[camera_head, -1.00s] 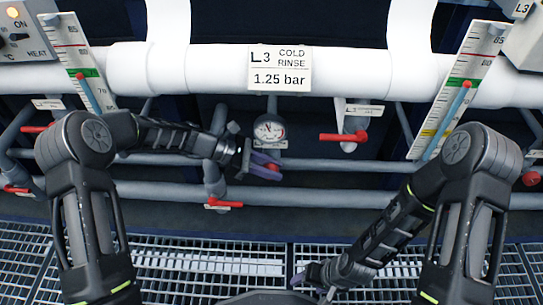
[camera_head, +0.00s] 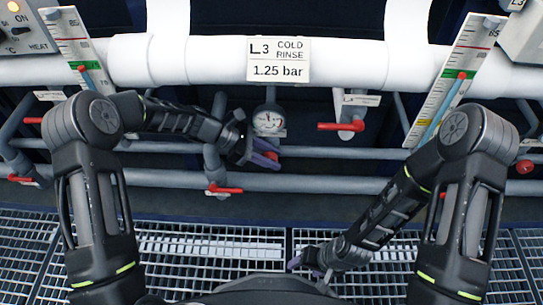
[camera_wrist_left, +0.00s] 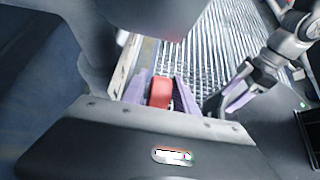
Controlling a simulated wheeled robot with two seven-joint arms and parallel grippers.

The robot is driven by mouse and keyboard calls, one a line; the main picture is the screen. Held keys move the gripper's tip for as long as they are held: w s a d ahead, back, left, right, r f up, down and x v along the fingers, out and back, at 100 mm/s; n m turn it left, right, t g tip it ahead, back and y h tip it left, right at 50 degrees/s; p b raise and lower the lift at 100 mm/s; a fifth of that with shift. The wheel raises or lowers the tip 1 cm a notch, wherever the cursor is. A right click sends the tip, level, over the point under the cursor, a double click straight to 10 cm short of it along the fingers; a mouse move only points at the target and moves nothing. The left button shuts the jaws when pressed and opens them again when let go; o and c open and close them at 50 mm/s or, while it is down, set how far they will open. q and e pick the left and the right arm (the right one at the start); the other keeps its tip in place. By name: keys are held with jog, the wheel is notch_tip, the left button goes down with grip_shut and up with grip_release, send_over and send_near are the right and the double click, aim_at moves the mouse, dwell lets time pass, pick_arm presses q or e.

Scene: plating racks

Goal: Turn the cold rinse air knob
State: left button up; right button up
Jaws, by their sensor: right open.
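The L3 cold rinse sign (camera_head: 278,60) reads 1.25 bar on the white pipe. A round gauge (camera_head: 268,121) sits below it. A red knob (camera_head: 271,156) is at the grey pipe under the gauge, between the purple fingers of my left gripper (camera_head: 264,156). In the left wrist view the red knob (camera_wrist_left: 160,92) fills the space between the two fingers, which look closed against its sides. The knob's mount is hidden. My right gripper (camera_head: 304,264) is low over the floor grating, open and empty.
Red levers hang at the lower left (camera_head: 224,190) and right (camera_head: 341,126) of the gauge. Tall scale gauges (camera_head: 82,58) (camera_head: 457,80) stand at both sides. Grey pipes (camera_head: 390,187) run across below the white pipe (camera_head: 350,65). Metal grating (camera_head: 200,255) covers the floor.

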aim_at(266, 154)
pick_arm(q)
jog(key=p+v, duration=0.2)
jog(key=v, duration=0.4)
jog(key=shift+a+r, duration=0.55)
jog(key=shift+a, duration=0.2)
pick_arm(e)
jog(key=shift+s+a+r, duration=0.15)
jog(key=shift+r, duration=0.35)
jog(key=shift+s+a+r, duration=0.1)
jog(key=shift+r, duration=0.4)
